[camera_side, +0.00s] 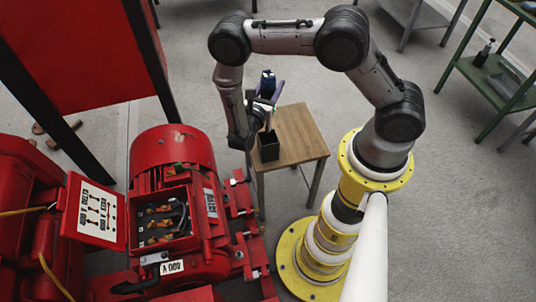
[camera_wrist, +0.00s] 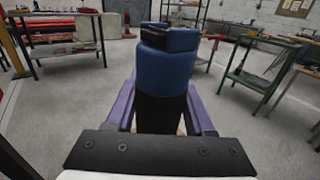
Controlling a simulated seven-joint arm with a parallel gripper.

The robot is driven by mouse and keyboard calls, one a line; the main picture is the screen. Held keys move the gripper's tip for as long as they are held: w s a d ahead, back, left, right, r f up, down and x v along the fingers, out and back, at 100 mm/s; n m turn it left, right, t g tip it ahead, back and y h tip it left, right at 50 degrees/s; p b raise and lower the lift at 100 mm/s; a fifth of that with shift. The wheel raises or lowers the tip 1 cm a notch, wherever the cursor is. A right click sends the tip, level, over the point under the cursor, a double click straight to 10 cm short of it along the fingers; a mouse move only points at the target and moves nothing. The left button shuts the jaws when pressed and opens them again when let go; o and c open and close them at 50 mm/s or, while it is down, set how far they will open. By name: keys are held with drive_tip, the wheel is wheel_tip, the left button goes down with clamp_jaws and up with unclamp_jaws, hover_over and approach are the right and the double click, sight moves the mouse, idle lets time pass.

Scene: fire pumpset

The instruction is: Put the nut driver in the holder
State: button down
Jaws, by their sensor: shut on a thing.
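My gripper (camera_side: 267,98) is shut on the nut driver (camera_side: 268,82), which has a blue and black handle. The driver is upright, with its blue end at the top. In the wrist view the nut driver (camera_wrist: 167,70) stands between the purple fingers of my gripper (camera_wrist: 160,108). The holder (camera_side: 268,147) is a dark square box on the small wooden table. The driver is over the holder, and a pale shaft appears to reach down to the box opening. I cannot tell how deep the tip is.
The small wooden table (camera_side: 300,135) has bare room right of the holder. The red pump motor (camera_side: 172,150) with an open terminal box stands at the left, close to the table. A green shelf (camera_side: 495,80) stands at the far right.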

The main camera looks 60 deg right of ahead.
wheel_tip(320, 180, down, 14)
drive_tip(key=shift+f, duration=0.25)
idle(0.6)
drive_tip(key=shift+f, duration=0.1)
drive_tip(key=shift+c, duration=1.4)
unclamp_jaws()
drive_tip(key=shift+f, duration=0.1)
